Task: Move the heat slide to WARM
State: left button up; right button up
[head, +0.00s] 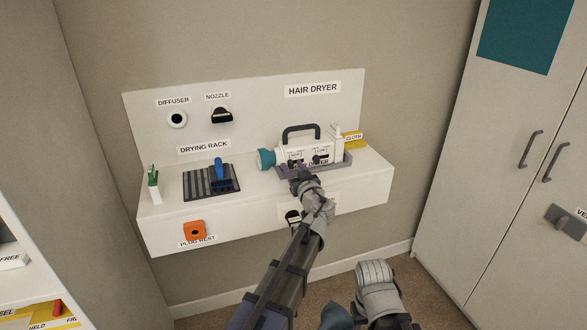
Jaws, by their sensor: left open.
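The hair dryer (318,145) is a white box with a dark carry handle and a teal round end (266,158) facing left. It sits in a grey tray (346,162) on the white shelf. Two small labelled controls show on its front, but their lettering is too small to read, so I cannot tell which is the heat slide or where it stands. My left gripper (301,167) is open, close in front of the dryer's lower front, and hides part of it. I cannot tell whether it touches. Part of my right arm shows at the bottom; its fingers do not show.
On the shelf (255,205), a dark drying rack (198,184) holds a blue brush (218,172); a green-topped white holder (154,186) stands left. A yellow cloth (355,141) lies right of the dryer. An orange plug rest (194,230) is on the shelf front. A cabinet stands right.

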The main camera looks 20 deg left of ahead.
pick_arm(q)
grip_shut()
dwell(0.4)
dwell(1.1)
